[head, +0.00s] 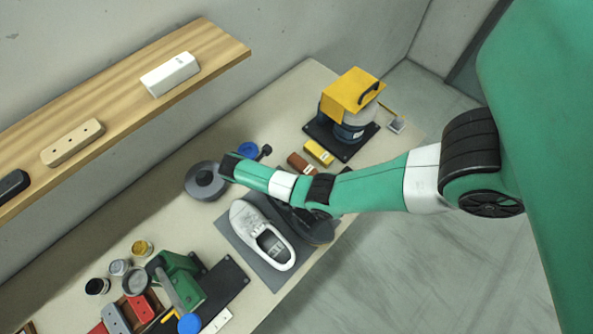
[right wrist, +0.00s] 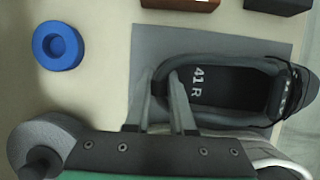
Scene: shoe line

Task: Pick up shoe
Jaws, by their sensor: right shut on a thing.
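A dark shoe (right wrist: 228,88) lies on a grey mat (head: 245,242); its insole reads "41 R" in the right wrist view. In the head view the dark shoe (head: 318,230) is partly covered by my right arm. My right gripper (right wrist: 161,76) is at the shoe's left end, its fingers on either side of the rim, shut on it. In the head view its fingertips are hidden under the arm. A white shoe (head: 250,225) lies beside the dark one on the mat. My left gripper is not in view.
A round dark grey disc (head: 205,182) stands behind the shoes. Brown and yellow blocks (head: 319,152) and a yellow-topped machine (head: 352,93) are at the far end. A green clamp-like tool (head: 178,280) and small pots stand at the lower left. A wooden shelf (head: 110,92) overhangs the back.

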